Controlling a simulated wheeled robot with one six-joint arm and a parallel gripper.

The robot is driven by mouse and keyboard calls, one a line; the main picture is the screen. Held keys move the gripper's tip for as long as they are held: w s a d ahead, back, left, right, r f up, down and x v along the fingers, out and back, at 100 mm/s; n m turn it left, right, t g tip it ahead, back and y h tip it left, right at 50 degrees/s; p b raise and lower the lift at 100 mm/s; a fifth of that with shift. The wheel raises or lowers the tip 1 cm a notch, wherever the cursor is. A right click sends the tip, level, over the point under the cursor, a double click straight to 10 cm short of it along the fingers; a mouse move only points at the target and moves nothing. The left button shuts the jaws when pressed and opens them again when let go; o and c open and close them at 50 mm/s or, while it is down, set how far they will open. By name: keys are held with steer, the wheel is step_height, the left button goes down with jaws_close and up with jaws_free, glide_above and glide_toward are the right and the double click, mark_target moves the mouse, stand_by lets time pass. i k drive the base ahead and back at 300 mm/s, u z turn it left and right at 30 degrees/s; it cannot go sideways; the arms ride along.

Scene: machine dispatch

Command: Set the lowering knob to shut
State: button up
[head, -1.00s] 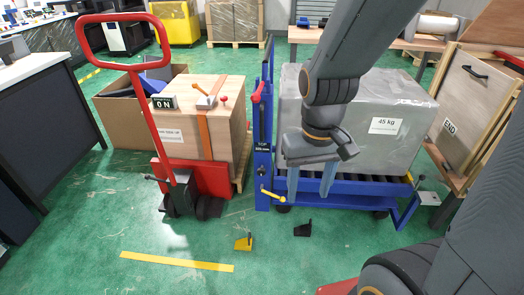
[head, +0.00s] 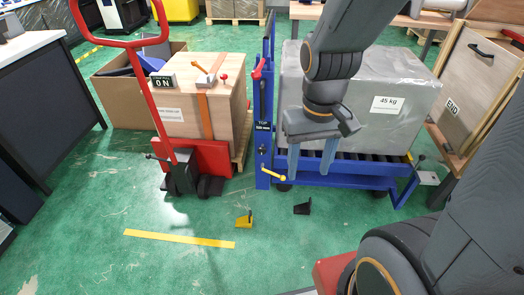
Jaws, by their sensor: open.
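A blue lift trolley (head: 263,110) stands upright at the middle of the head view, with a plate reading TOP (head: 263,127). A yellow-handled lever (head: 273,175) sticks out low on its mast, pointing right and slightly down. A red handle (head: 258,69) sits near the mast top. No label names the lowering knob, so I cannot tell which of these it is. My gripper (head: 309,174) points down with two blue fingers apart and nothing between them. It is to the right of the yellow lever in the picture, in front of the trolley bed (head: 350,178), apart from the lever.
A grey 45 kg box (head: 400,130) lies on the trolley bed. A red pallet truck (head: 209,158) with a strapped wooden crate (head: 225,120) stands left. A yellow wedge (head: 244,220) and a black wedge (head: 303,208) lie on the floor. The green floor in front is mostly clear.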

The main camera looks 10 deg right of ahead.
mark_target(261, 150)
steer(key=u, duration=2.75)
steer(key=i, duration=0.9)
steer(key=z, duration=2.8)
